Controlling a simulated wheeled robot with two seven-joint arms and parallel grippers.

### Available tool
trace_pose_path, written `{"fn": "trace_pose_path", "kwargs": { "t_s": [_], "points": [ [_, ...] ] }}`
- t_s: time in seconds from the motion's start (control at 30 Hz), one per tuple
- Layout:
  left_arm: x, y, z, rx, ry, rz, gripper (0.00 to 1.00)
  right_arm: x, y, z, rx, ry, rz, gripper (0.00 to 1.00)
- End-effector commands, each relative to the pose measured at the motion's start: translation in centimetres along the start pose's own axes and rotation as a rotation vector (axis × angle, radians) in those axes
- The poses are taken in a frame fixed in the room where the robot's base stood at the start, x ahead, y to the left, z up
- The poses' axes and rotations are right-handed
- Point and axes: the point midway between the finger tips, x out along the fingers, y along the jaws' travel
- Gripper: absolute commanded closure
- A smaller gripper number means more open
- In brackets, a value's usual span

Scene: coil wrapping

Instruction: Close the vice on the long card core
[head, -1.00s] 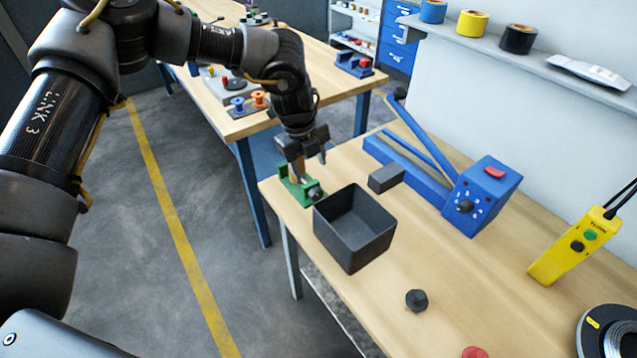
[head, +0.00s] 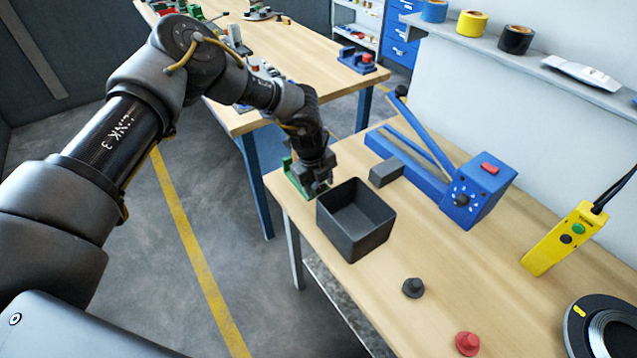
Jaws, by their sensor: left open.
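The long card core cannot be made out now, as the gripper and wrist cover the space above the vice jaws. My right gripper is not in view.
An open dark bin (head: 355,222) stands close beside the gripper. Behind it are a grey block (head: 386,172) and a blue machine with a lever (head: 475,190). A black knob (head: 413,288), a red knob (head: 467,343) and a yellow pendant (head: 560,240) are farther right.

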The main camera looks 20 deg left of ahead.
Motion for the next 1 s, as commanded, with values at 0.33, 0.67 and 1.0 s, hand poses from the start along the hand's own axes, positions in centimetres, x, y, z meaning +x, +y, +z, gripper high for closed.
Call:
{"fn": "trace_pose_path", "kwargs": {
  "t_s": [0.33, 0.67, 1.0],
  "points": [
    [0.0, 0.0, 0.0, 0.0, 0.0, 0.0, 0.83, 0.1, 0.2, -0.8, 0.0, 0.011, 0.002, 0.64],
    [0.5, -0.4, 0.1, 0.003, -0.002, 0.113, 0.89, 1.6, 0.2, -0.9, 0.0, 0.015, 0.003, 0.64],
    [0.5, -0.5, 0.1, 0.001, 0.005, 0.319, 0.89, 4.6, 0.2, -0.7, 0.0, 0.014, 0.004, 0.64]
  ]
}}
